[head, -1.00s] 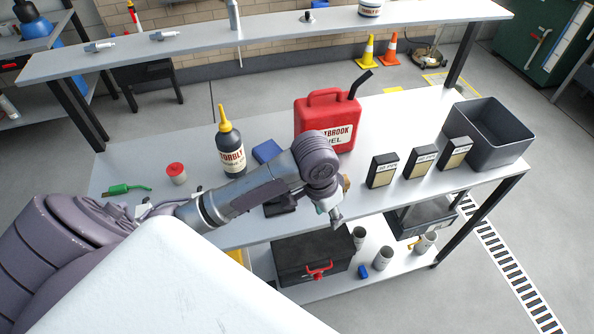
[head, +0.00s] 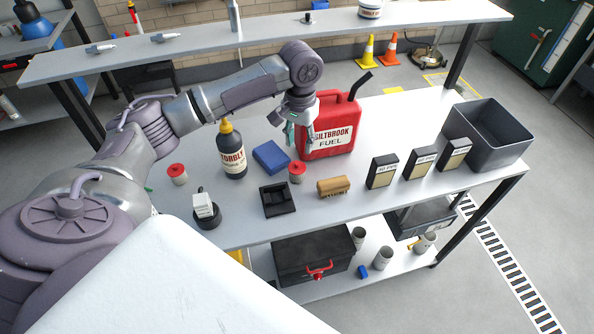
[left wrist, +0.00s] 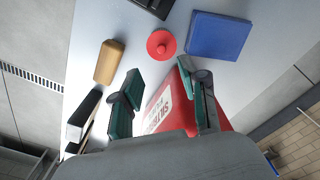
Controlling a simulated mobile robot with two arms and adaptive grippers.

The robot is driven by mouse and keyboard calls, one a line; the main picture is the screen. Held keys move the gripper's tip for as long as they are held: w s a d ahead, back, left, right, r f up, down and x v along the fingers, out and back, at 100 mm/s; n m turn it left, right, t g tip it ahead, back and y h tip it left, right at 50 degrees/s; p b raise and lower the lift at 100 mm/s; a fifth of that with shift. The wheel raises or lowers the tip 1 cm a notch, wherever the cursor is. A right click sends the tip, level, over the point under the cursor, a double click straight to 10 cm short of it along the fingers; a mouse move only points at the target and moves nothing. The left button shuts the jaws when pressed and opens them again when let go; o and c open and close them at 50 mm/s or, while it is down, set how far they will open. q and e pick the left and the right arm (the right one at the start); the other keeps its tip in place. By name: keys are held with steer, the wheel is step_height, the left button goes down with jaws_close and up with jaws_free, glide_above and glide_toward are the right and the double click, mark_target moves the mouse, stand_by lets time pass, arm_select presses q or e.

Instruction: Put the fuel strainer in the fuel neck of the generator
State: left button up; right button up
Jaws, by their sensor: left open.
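My left gripper (head: 297,133) is open and empty, above the bench by the left side of the red fuel can (head: 335,128). In the left wrist view its two fingers (left wrist: 166,74) are spread, with the can (left wrist: 172,100) behind and between them. A small red-topped piece (head: 297,172) stands on the bench in front of the can; it shows as a red disc with a knob in the left wrist view (left wrist: 161,43). A similar red-topped piece (head: 177,174) stands farther left. I cannot tell which piece is the fuel strainer. I see no clear generator or fuel neck. My right gripper is not in view.
On the bench are a blue box (head: 271,157), a black tray (head: 277,199), a brown block (head: 333,187), a glue bottle (head: 232,152), a white piece on a black base (head: 206,211), several dark boxes (head: 382,171) and a grey bin (head: 495,137).

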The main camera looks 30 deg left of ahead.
mark_target(297, 163)
arm_select(q)
steer(key=shift+s+a+f+p, duration=0.15)
steer(key=shift+f+p, duration=0.2)
steer(key=shift+f, duration=1.4)
steer(key=shift+s+a+f+p, duration=0.1)
steer(key=shift+f+p, duration=0.2)
steer(key=shift+f, duration=1.4)
jaws_close()
